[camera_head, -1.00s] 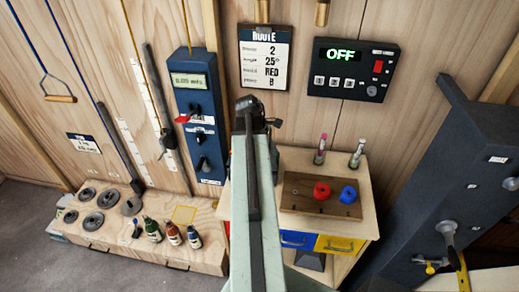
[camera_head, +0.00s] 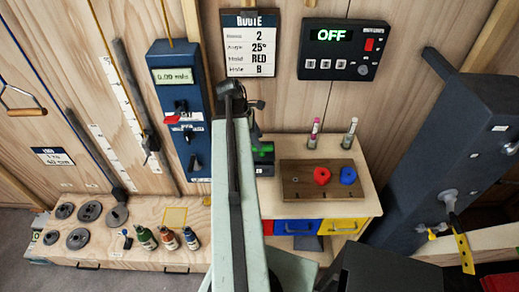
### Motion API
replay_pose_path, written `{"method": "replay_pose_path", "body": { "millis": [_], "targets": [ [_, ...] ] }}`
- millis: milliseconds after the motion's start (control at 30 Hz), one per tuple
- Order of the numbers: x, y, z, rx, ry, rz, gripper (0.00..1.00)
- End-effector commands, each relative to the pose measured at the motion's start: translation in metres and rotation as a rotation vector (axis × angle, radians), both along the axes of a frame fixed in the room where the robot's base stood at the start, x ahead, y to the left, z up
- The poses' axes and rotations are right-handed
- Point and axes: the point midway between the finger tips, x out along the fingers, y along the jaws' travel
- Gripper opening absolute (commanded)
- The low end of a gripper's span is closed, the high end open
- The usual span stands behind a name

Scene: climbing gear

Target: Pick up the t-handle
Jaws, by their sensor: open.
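A small dark piece with a blue part (camera_head: 127,238) stands on the low wooden bench, left of the bottles. It may be the t-handle, but it is too small to be sure. A wooden bar handle (camera_head: 27,112) hangs on a cord at the far left wall. My pale green arm rises through the middle of the view and ends in a dark joint near the route sign. My gripper is not visible; no fingertips show. The arm is well to the right of the small dark piece and hides part of the bench and cabinet.
The low bench (camera_head: 100,253) holds several grey discs (camera_head: 90,211) and bottles (camera_head: 168,239). A cabinet with a wooden board (camera_head: 300,192) carries a red and a blue hold. A dark slanted column (camera_head: 435,155) stands at right. Grey floor is clear at lower left.

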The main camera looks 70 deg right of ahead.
Motion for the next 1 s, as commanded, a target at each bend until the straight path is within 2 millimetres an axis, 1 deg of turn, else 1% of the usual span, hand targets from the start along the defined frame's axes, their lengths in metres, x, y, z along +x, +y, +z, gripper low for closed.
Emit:
{"method": "replay_pose_path", "body": {
  "millis": [33,100,167,267,400,467,533,700,733,767,800,900,1000],
  "targets": [
    [0.0,0.0,-0.006,0.0,0.0,0.002,0.47],
    [0.002,0.001,-0.004,0.0,0.0,0.005,0.47],
    [0.002,0.001,-0.008,0.0,0.0,0.008,0.47],
    [0.001,-0.001,-0.021,-0.001,0.0,0.009,0.47],
    [-0.004,-0.004,-0.046,0.0,0.0,0.011,0.47],
    [-0.007,-0.005,-0.054,0.0,0.0,0.013,0.47],
    [-0.009,-0.006,-0.056,0.0,0.0,0.014,0.47],
    [-0.009,-0.006,-0.052,0.0,0.0,0.015,0.47],
    [-0.008,-0.006,-0.052,0.0,0.0,0.015,0.45],
    [-0.008,-0.006,-0.052,0.0,0.0,0.015,0.36],
    [-0.008,-0.006,-0.051,0.0,0.0,0.015,0.25],
    [-0.008,-0.006,-0.051,0.0,0.0,0.015,0.0],
    [-0.008,-0.006,-0.051,0.0,0.0,0.015,0.0]
  ]
}}
